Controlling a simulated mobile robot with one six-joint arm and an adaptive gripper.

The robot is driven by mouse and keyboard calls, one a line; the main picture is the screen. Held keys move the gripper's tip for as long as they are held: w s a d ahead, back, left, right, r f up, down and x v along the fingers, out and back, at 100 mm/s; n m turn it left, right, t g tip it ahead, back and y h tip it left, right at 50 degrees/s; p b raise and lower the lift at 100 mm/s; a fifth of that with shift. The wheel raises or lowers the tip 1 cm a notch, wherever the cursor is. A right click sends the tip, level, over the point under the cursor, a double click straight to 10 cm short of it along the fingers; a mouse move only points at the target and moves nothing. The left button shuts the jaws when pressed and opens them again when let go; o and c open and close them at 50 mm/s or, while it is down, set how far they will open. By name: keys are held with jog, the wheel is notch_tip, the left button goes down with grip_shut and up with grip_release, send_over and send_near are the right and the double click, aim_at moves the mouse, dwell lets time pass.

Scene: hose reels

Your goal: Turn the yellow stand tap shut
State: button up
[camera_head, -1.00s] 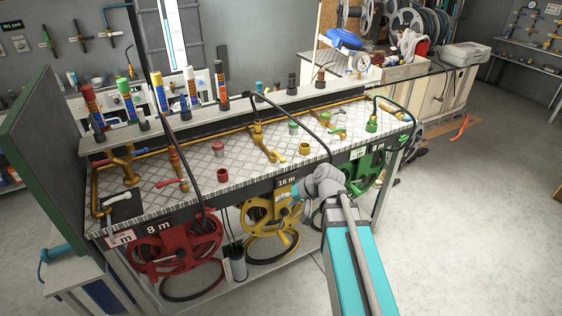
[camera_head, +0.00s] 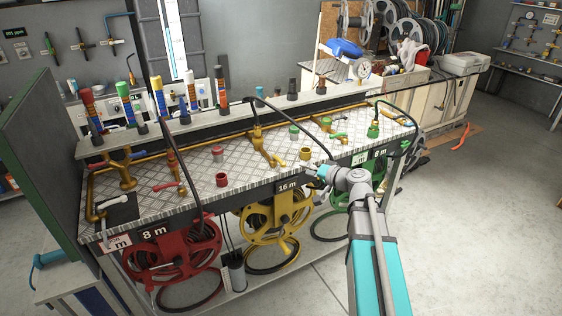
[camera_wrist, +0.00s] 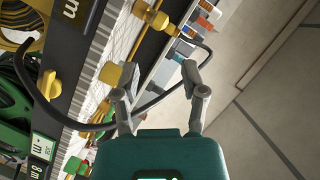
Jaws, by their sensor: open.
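The yellow stand tap (camera_head: 263,146) is a brass standpipe on the checker-plate bench top, with a yellow lever (camera_head: 278,161) at its front foot. A black hose rises from its top. My gripper (camera_head: 309,168) is open and empty above the bench's front edge, to the right of the lever and apart from it. In the wrist view my gripper's fingers (camera_wrist: 160,74) are spread with nothing between them. A yellow handle on brass pipe, likely the tap's lever (camera_wrist: 157,18), shows at the top, beyond the fingers.
A yellow cup (camera_head: 305,154) stands close by my fingers. A red-handled tap (camera_head: 170,184) is to the left and a green tap (camera_head: 373,130) to the right. The yellow hose reel (camera_head: 268,216) hangs below. The black hose arches across the bench.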

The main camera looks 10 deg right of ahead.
aim_at(277, 158)
jog(key=shift+w+a, duration=0.1)
jog(key=b+x, duration=0.3)
jog(key=x, duration=1)
jog(key=shift+w+a+f, duration=0.1)
jog(key=shift+w+a, duration=0.05)
jog(key=shift+w, duration=0.1)
grip_shut()
